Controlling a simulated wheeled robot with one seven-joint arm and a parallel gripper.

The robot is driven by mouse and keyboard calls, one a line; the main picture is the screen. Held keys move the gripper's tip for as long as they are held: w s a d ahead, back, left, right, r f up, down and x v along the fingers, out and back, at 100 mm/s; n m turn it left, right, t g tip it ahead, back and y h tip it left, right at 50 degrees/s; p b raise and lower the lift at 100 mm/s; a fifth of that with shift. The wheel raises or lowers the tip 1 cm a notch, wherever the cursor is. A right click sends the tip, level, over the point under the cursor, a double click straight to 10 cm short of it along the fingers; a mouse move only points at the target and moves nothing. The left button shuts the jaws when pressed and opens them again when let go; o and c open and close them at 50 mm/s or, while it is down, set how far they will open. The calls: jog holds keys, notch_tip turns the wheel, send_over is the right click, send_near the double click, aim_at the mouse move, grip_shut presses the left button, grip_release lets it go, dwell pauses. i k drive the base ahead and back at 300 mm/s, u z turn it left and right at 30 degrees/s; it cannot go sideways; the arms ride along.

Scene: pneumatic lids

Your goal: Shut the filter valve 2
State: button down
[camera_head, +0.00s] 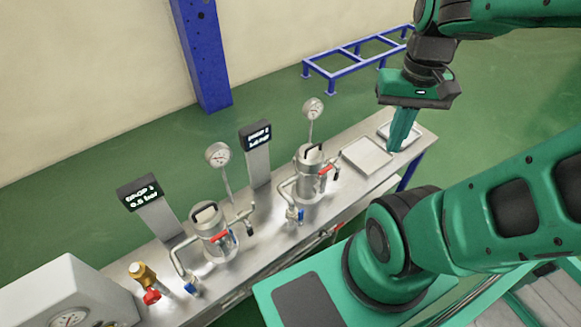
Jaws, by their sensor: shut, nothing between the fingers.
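Two steel filter housings with lids stand on a steel bench (262,262). The left housing (214,238) and the right housing (309,178) each have pipes, a red lever and a blue-handled valve. By the right housing, the red lever (325,170) is at its right side and the blue valve (297,215) is at its lower left. I cannot tell for sure which valve is number 2 or how its handle is set. My gripper (396,149) is shut and empty, pointing down over the bench's right end, apart from both housings.
Dark displays (139,192) and (259,136) stand on posts behind the housings, with round gauges (218,154) and (313,108) on thin stems. Shallow trays (367,156) lie near my gripper. A red-knobbed brass valve (146,277) and a grey box (65,290) are at the left.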

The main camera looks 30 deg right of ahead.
aim_at(299, 220)
jog(key=z, duration=1.2)
jog(key=k, duration=0.55)
jog(key=u, duration=0.95)
